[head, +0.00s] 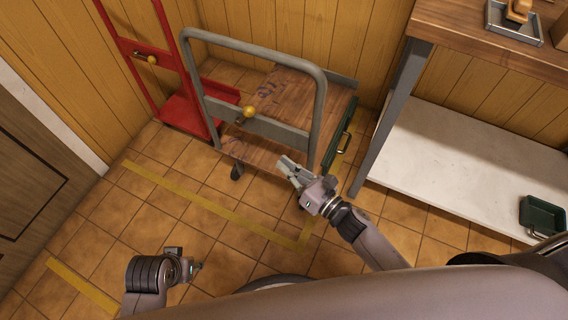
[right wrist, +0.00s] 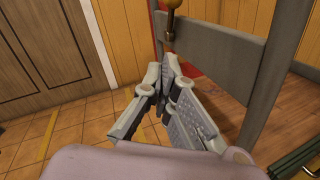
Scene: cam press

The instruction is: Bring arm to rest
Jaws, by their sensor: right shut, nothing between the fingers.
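My right gripper (head: 288,168) is shut and empty, in the air in front of the grey platform trolley (head: 312,105). It also shows in the right wrist view (right wrist: 168,62), its fingertips closed together and overlapping the trolley's grey crossbar in the picture. My left gripper (head: 195,267) is at the lower left of the head view, low over the tiled floor. It is small there, and its fingers are not clear enough to tell open from shut. My right arm reaches in from the lower right.
The trolley has a yellow knob (head: 249,112) on its crossbar and a wooden deck. A red hand truck (head: 180,110) stands behind it at left. A workbench (head: 480,40) with a white lower shelf (head: 450,160) and a green bin (head: 542,216) is at right. Floor at left is clear.

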